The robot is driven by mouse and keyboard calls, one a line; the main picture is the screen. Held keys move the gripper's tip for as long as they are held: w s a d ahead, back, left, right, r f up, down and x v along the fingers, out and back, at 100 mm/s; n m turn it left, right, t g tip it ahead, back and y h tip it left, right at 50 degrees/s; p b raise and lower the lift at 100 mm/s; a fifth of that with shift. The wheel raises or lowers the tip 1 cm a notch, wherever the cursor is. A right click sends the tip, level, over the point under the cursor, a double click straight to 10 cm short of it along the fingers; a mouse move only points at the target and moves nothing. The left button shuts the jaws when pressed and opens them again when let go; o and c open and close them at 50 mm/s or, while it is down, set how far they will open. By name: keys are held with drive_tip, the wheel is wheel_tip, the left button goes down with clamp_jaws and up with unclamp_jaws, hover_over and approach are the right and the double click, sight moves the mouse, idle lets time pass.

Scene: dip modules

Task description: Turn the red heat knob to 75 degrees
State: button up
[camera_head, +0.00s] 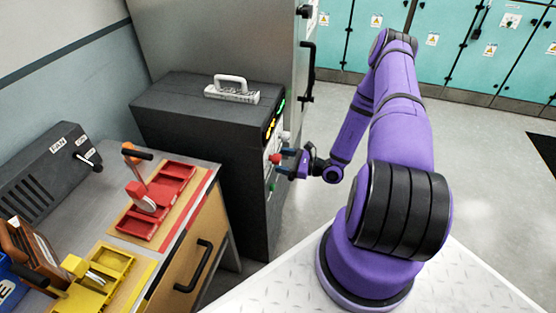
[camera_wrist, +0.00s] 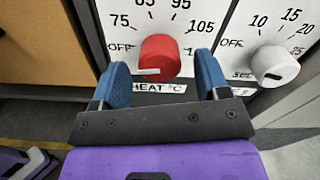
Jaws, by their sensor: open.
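The red heat knob (camera_wrist: 160,54) sits on a white dial panel marked OFF, 75, 85, 95 and 105, with a "HEAT °C" label below it. In the head view the red knob (camera_head: 274,158) is on the front of the dark grey cabinet (camera_head: 190,125). My gripper (camera_wrist: 162,64) has its two blue fingers apart, one on each side of the knob. A gap shows beside each finger. In the head view my gripper (camera_head: 286,161) is close against the panel.
A white knob (camera_wrist: 274,66) on a dial marked OFF to 25 is just right of the red one. A bench with a red tray (camera_head: 158,212), a yellow tray (camera_head: 100,285) and a fan box (camera_head: 45,175) stands left. Floor to the right is clear.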

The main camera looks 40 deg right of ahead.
drive_tip(key=shift+x, duration=1.15)
drive_tip(key=c, duration=0.9)
drive_tip(key=shift+c, duration=0.2)
drive_tip(key=shift+m, duration=0.4)
drive_tip(key=m, duration=0.3)
drive_tip(key=shift+m, duration=2)
